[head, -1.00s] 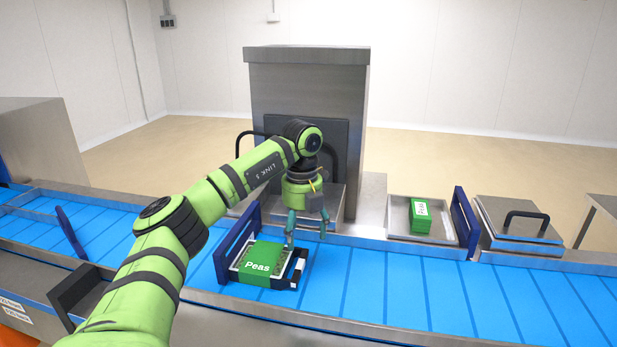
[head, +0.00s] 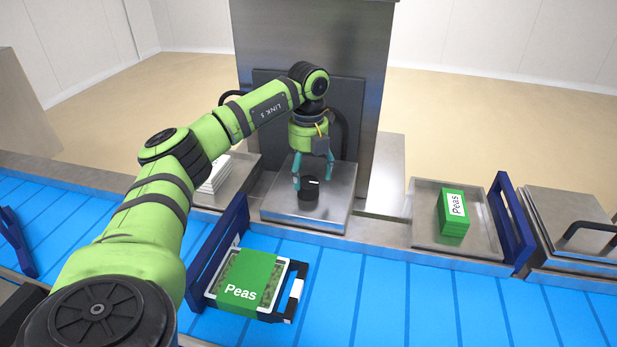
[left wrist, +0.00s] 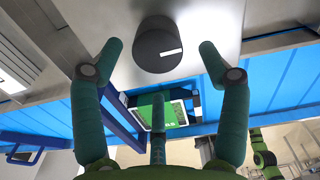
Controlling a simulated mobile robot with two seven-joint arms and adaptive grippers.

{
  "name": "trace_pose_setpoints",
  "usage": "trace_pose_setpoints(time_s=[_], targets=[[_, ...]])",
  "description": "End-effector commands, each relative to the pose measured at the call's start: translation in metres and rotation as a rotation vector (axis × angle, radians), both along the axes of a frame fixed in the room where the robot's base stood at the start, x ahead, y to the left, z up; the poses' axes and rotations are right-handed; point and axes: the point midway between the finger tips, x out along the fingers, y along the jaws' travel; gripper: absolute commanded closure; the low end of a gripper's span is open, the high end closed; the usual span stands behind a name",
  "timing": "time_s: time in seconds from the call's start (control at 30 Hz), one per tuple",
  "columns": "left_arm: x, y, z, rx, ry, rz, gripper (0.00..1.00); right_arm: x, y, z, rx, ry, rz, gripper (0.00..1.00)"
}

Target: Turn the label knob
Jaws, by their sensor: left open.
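The label knob (head: 309,189) is a short black cylinder with a white pointer mark, on top of a steel box in front of the tall steel cabinet. In the left wrist view the knob (left wrist: 156,46) stands just ahead of the fingers, its white mark toward the right. My left gripper (head: 312,186) points down at the knob with its teal fingers spread open. In the left wrist view the left gripper (left wrist: 158,58) has its fingertips on either side of the knob, and I see no firm contact. My right gripper is not in view.
A tray with a green Peas sleeve (head: 248,281) sits on the blue conveyor (head: 390,300) between dark blue guides. Green Peas labels (head: 453,212) lie in a steel tray at right, and white labels (head: 214,175) lie left of the knob. A black handle stands behind the gripper.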

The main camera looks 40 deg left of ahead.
Motion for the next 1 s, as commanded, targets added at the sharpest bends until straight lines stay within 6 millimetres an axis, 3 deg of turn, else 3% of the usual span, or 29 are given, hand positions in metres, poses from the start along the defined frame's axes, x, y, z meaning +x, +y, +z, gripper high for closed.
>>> trace_pose_setpoints(time_s=[0.1, 0.3, 0.6, 0.73, 0.77, 1.0], targets=[[-0.001, 0.001, -0.017, 0.000, 0.004, 0.001, 0.24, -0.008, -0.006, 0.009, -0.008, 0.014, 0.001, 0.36], [0.000, 0.000, -0.036, 0.001, 0.001, 0.001, 0.24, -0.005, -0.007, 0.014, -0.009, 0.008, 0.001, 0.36], [0.000, 0.000, -0.040, 0.001, -0.001, 0.001, 0.24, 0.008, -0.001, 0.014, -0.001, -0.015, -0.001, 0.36], [0.000, 0.000, -0.040, 0.000, -0.001, 0.001, 0.77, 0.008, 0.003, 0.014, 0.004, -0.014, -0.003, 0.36], [0.000, 0.000, -0.040, 0.001, -0.001, 0.001, 0.81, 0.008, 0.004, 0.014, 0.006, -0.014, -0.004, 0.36], [-0.001, 0.000, -0.040, -0.001, 0.002, -0.004, 0.81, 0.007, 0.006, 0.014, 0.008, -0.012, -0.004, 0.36]])
